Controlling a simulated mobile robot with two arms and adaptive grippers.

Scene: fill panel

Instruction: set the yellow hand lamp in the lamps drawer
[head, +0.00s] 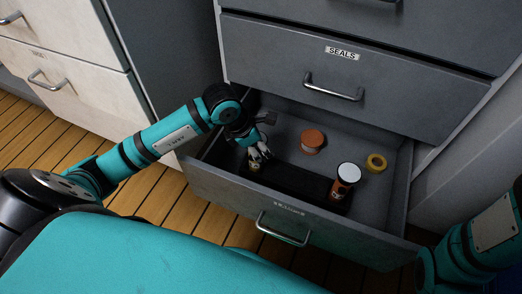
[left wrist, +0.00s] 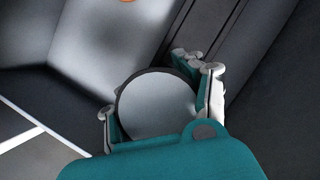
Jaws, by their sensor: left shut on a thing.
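My left gripper (head: 259,154) is inside the open drawer (head: 225,185), at its left part, over the end of a dark strip-like holder (head: 290,180). It is shut on the yellow hand lamp (head: 254,166); only a small pale yellowish part shows below the fingers. In the left wrist view, the lamp's round grey face (left wrist: 158,105) with a dark rim sits between the fingers of the left gripper (left wrist: 160,108). Whether the lamp touches the holder is hidden. The drawer's front label is too blurred to read. My right gripper is out of view.
An orange-brown lamp-like thing (head: 344,185) with a white top stands at the holder's right end. The shut SEALS drawer (head: 270,60) is above.

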